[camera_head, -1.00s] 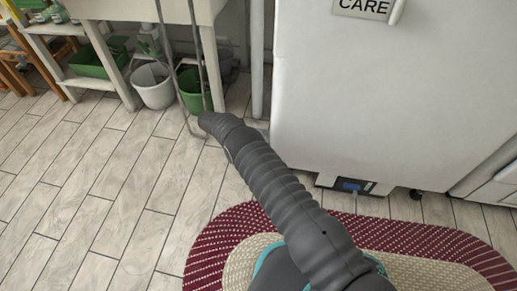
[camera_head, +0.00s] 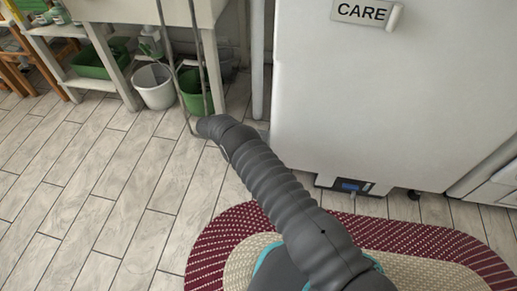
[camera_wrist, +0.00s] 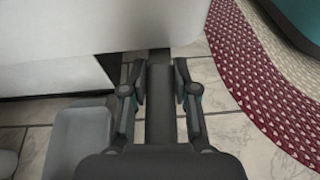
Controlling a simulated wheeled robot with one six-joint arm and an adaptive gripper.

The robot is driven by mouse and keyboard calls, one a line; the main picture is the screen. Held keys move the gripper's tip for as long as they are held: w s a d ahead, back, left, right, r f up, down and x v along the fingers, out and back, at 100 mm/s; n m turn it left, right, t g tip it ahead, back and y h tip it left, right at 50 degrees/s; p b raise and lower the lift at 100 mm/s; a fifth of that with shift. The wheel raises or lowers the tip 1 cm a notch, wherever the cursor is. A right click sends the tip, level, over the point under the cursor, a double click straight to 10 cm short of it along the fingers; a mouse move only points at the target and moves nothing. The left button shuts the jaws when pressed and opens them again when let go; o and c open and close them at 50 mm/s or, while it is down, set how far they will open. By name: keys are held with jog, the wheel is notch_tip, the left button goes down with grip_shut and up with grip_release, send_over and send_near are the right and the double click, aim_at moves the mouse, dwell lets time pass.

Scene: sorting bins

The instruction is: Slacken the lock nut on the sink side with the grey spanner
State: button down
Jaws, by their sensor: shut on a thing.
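In the wrist view my gripper (camera_wrist: 160,78) is shut, its two dark fingers on either side of a dark grey bar. The bar, which looks like the grey spanner (camera_wrist: 160,110), runs straight ahead between the fingers, and its far end reaches the lower edge of a white panel. In the head view my arm stretches toward the sink stand and hides the gripper and the spanner. The lock nut cannot be made out in either view.
A large white cabinet (camera_head: 385,100) with a CARE sign stands right of my arm. A white bucket (camera_head: 154,87) and a green bucket (camera_head: 194,92) stand under the sink. A red and cream rug (camera_head: 225,235) lies by my base. The tiled floor at left is clear.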

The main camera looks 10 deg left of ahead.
jog(key=shift+w+a+f+b, duration=0.1)
jog(key=shift+a+b, duration=0.8)
jog(key=shift+a, duration=0.3)
jog(key=shift+w+a, duration=0.1)
jog(key=shift+a, duration=1.15)
